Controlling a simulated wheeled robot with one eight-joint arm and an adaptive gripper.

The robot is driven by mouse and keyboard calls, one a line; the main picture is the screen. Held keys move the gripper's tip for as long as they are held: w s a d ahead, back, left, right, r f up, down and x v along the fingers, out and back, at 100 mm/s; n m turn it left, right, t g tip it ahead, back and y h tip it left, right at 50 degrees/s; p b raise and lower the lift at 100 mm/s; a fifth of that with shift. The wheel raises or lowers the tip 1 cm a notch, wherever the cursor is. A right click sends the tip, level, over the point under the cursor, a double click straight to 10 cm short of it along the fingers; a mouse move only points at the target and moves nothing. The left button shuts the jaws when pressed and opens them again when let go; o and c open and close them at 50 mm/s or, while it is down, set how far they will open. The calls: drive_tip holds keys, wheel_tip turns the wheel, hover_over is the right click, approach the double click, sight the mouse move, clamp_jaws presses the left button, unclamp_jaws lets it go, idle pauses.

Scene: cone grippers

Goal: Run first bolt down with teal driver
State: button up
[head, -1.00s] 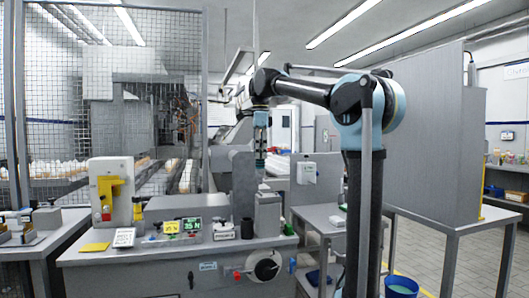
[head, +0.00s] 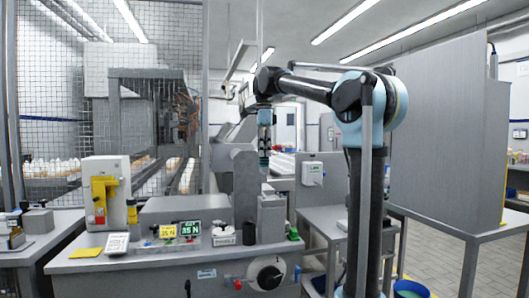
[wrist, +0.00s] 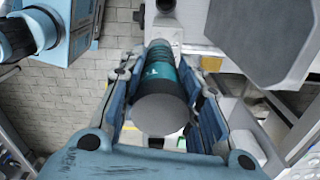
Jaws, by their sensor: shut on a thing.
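My gripper (head: 264,122) is shut on the teal driver (head: 264,154), which hangs upright below it. In the wrist view my gripper (wrist: 163,75) has a finger on each side of the driver (wrist: 160,75), which has a dark and teal body and a round grey end facing the camera. In the head view the driver's lower end is above a grey block (head: 271,215) on the grey workbench (head: 120,275). I cannot tell whether it touches anything. I cannot make out a bolt; the wrist view hides what lies under the driver.
A grey upright housing (head: 245,185) stands close left of the driver. A yellow-fronted unit (head: 104,195), small displays (head: 188,229) and a green bottle (head: 293,234) are on the bench. A side table (head: 345,218) stands right. Wire mesh is behind.

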sight(264, 165)
drive_tip(key=shift+f, duration=0.15)
drive_tip(key=shift+f, duration=2.55)
drive_tip(key=shift+s, duration=0.1)
drive_tip(key=shift+o, duration=0.2)
drive_tip(key=shift+f, duration=1)
idle(1.4)
drive_tip(key=shift+r, duration=0.4)
drive_tip(key=shift+c, duration=0.2)
idle(0.6)
